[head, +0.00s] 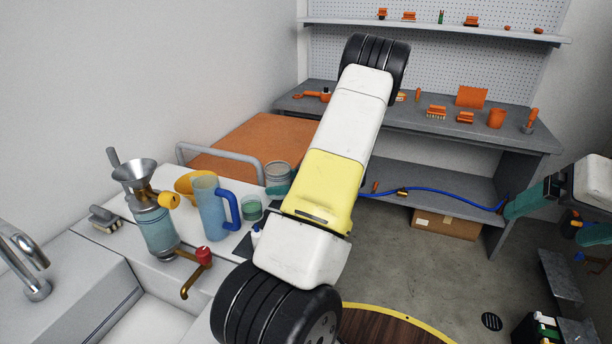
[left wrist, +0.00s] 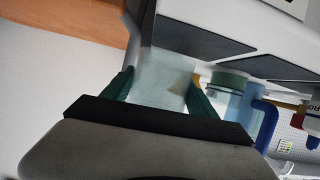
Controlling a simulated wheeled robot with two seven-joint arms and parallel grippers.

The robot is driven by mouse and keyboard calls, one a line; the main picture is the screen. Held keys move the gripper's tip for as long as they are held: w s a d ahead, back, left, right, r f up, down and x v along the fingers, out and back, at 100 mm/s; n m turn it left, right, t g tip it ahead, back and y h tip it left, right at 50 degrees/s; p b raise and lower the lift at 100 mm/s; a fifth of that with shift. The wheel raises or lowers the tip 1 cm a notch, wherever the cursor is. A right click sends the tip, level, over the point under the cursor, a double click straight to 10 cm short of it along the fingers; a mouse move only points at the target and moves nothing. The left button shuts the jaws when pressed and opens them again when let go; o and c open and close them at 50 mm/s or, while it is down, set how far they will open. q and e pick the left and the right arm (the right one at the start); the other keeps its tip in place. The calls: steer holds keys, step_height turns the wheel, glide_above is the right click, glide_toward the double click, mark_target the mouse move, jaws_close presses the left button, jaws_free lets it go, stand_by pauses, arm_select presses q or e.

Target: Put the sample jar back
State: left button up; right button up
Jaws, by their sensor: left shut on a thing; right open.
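The clear sample jar (left wrist: 166,72) is between the teal fingers of my left gripper (left wrist: 162,88) in the left wrist view. The gripper is shut on it. In the head view the jar (head: 278,173) shows at the back end of the white counter, and my own arm hides most of that gripper. I cannot tell whether the jar touches the counter. A second jar with a green lid (head: 251,208) stands beside the pitcher; it also shows in the left wrist view (left wrist: 230,82). My right gripper (head: 524,201) is open at the right, far from the jars.
A blue pitcher (head: 211,209), a yellow bowl (head: 187,184) and a funnel device (head: 153,215) crowd the counter (head: 100,262). Dark mats (left wrist: 204,38) lie on it. An orange-topped surface (head: 252,138) is behind. A blue hose (head: 440,190) runs near my right gripper.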

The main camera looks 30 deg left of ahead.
arm_select(q)
steer(key=shift+f, duration=0.55)
steer(key=shift+f, duration=0.1)
steer(key=o, duration=1.9)
